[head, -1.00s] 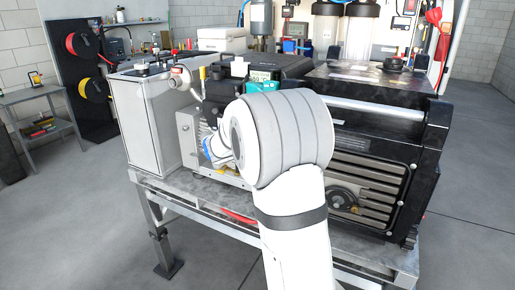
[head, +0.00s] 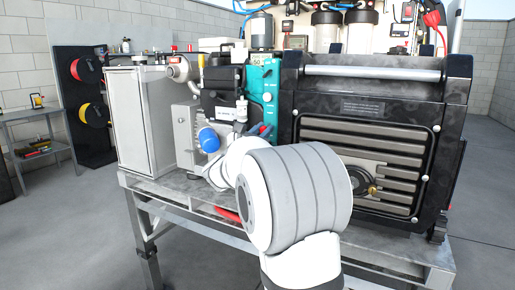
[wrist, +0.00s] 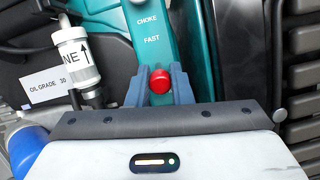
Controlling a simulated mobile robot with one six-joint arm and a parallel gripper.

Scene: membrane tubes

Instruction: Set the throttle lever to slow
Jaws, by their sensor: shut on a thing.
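The throttle lever's red knob (wrist: 160,81) sits between the two blue fingers of my gripper (wrist: 160,90) in the wrist view. My gripper is shut on it. No SLOW mark shows; the lower part of the panel is hidden by my gripper. In the head view the teal panel (head: 267,85) stands upright on the machine, and my gripper is largely hidden behind my arm.
A black ribbed housing (head: 372,135) stands close right of the panel. A metal bench (head: 183,188) carries the machine.

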